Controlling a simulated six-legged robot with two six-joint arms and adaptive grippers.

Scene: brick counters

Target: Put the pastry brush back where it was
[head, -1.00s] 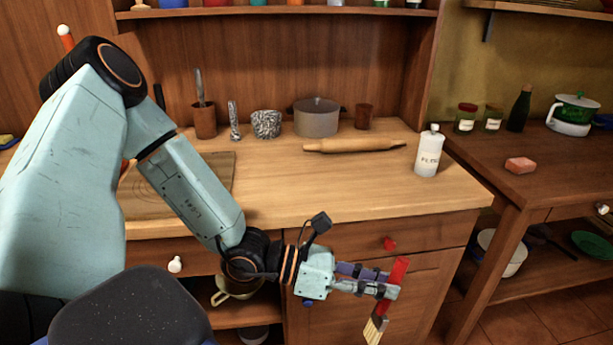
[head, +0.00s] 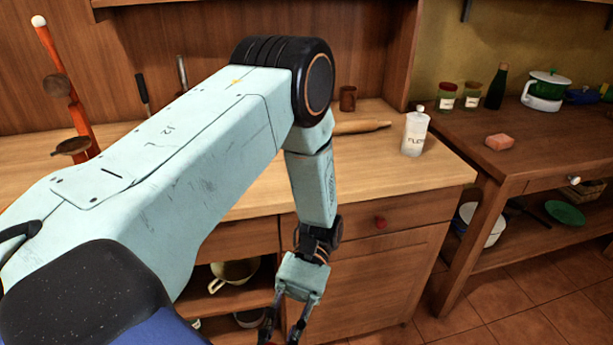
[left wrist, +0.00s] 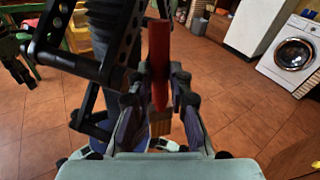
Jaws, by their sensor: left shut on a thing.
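The pastry brush (left wrist: 159,62) has a red handle and pale bristles. In the left wrist view it stands between the fingers of my left gripper (left wrist: 158,95), which is shut on it. In the head view my left gripper (head: 286,330) hangs low in front of the counter's lower cabinet, at the bottom edge of the picture. The brush cannot be made out clearly there.
The side table (head: 480,160) holds jars, a dark bottle, a pink block and a green-lidded pot. My arm hides much of the counter. Tiled floor (head: 510,285) is clear at right.

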